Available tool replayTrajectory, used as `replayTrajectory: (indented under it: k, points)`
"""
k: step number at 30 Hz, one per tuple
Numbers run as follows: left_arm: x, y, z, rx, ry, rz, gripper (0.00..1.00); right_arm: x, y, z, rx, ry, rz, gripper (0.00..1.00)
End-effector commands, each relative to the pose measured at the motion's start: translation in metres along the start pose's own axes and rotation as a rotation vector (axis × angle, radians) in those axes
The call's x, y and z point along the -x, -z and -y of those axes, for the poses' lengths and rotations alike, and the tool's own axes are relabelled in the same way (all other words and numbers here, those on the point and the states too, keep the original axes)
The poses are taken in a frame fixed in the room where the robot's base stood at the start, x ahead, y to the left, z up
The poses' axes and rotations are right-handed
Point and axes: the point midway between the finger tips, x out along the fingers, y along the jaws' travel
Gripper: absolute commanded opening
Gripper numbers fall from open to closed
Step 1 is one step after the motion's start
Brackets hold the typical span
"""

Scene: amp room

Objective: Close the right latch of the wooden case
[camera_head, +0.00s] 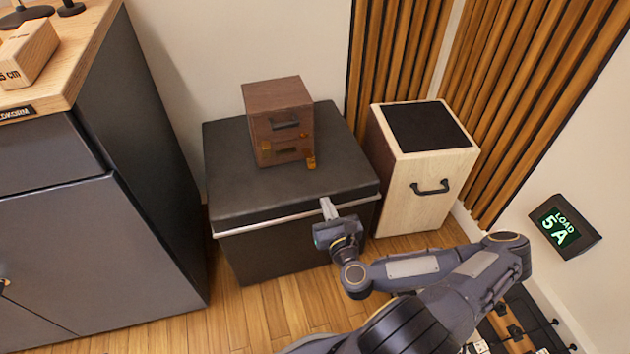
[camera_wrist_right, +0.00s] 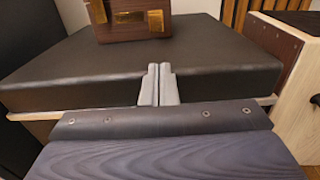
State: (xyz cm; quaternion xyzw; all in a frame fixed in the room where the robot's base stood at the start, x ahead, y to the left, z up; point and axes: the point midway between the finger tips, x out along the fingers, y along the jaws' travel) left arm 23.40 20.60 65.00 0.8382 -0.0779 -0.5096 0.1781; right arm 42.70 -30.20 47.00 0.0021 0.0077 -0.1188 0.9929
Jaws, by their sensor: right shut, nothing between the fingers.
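The wooden case (camera_head: 277,100) is a small brown box with a dark front handle, standing on a black padded bench. It has two brass latches on its front. The right latch (camera_head: 310,160) hangs down at the lower right, and the left latch (camera_head: 266,150) is at the left. The lower front of the case also shows in the right wrist view (camera_wrist_right: 128,30), with the right latch (camera_wrist_right: 155,20) on it. My right gripper (camera_head: 326,205) is shut and empty, in front of the bench's front edge and apart from the case. It also shows in the right wrist view (camera_wrist_right: 158,75). My left gripper is not in view.
The black bench (camera_head: 240,195) has clear top surface around the case. A pale wooden box (camera_head: 420,195) with a black top and handle stands to the right. A dark cabinet (camera_head: 100,250) stands at the left. A load display (camera_head: 562,228) is at the right.

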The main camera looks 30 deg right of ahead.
Motion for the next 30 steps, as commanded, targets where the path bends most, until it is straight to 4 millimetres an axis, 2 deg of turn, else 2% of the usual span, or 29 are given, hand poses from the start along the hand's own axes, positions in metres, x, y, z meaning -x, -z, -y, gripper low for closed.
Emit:
replayTrajectory:
  k: [5,18,24,30]
  points:
    - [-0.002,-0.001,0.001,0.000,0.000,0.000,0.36,-0.013,0.001,0.000,0.004,-0.002,0.002,0.00]
    - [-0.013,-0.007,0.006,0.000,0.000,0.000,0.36,-0.087,0.002,-0.001,0.005,-0.003,0.001,0.00]
    - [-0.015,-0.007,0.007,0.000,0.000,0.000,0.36,-0.100,0.000,-0.001,0.003,-0.002,0.001,0.00]
    - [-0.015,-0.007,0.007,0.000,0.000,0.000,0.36,-0.100,0.000,-0.001,0.002,-0.002,-0.001,0.00]
